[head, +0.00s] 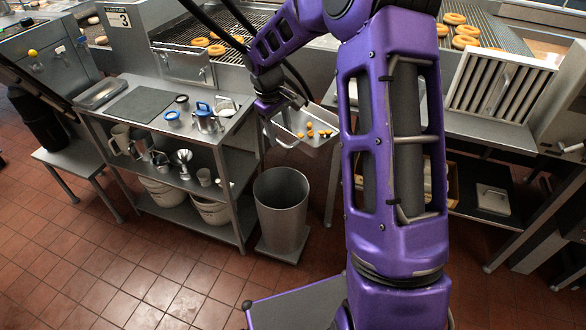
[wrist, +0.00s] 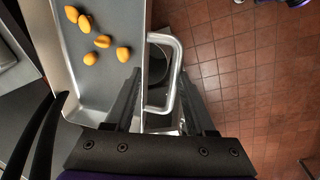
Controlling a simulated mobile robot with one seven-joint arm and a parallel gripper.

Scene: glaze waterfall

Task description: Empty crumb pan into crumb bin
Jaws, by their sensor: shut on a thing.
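The crumb pan (head: 327,121) is a shallow grey metal tray with several orange crumbs (head: 318,133) on its floor. My gripper (head: 284,108) is shut on the pan's loop handle, at the pan's side. In the wrist view the handle (wrist: 177,72) lies between the two fingers (wrist: 161,76), and several orange crumbs (wrist: 90,58) lie in the pan (wrist: 114,18). The pan looks roughly level. The crumb bin (head: 281,207), a tall grey round bin with an open top, stands on the floor below. In the wrist view it is partly hidden under the handle and pan.
A steel shelf table (head: 228,135) with cups and jugs stands left of the bin. Behind are fryers with doughnuts (head: 454,18). A slatted metal filter (head: 499,83) stands on the right counter. Tiled floor (head: 190,285) is clear in front of the table.

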